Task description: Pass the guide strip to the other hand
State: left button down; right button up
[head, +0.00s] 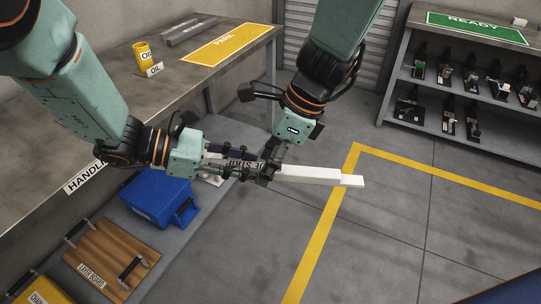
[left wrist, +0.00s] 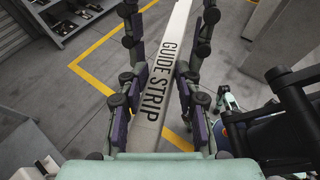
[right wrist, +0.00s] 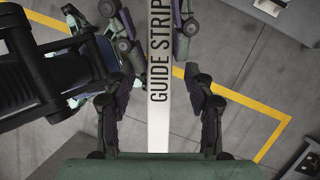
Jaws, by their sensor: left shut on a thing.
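The guide strip (head: 312,174) is a long white bar with black lettering, held in the air in front of me. Its pale stepped end points right in the head view. My left gripper (head: 232,164) is shut on the strip near its lettered part, which also shows in the left wrist view (left wrist: 163,85). My right gripper (head: 267,173) comes down from above, just right of the left one. In the right wrist view the strip (right wrist: 159,115) runs between its open fingers, with gaps on both sides. The grippers hide part of the strip in the head view.
A grey bench (head: 110,85) on the left carries a yellow PARK mat (head: 226,43) and an oil can (head: 142,54). A READY shelf (head: 480,60) stands back right. The yellow-lined floor is clear.

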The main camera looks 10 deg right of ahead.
pick_arm(q)
jog(key=shift+w, duration=0.1)
jog(key=shift+r, duration=0.15)
jog(key=s+a+r, duration=0.2)
jog(key=a, duration=0.4)
jog(key=s+a+r, duration=0.2)
jog(key=a+r, duration=0.1)
jog(key=a, duration=0.2)
jog(key=shift+w+d+f+m+g+y, duration=0.7)
jog(key=shift+w+d+f+m+g, duration=1.3)
jog(key=shift+f+m+g, duration=0.45)
jog(key=shift+s+a+r+n+t+h, duration=0.7)
jog(key=shift+s+a+r+n+t, duration=2.35)
jog(key=shift+a+r+n+t, duration=1.55)
jog(key=w+d+f+m+g+y, duration=0.5)
jog(key=f+m+g, duration=0.4)
jog(key=m+g, duration=0.4)
jog(key=shift+d+f, duration=0.25)
jog(key=shift+d, duration=0.35)
pick_arm(e)
jog(key=v, duration=1.2)
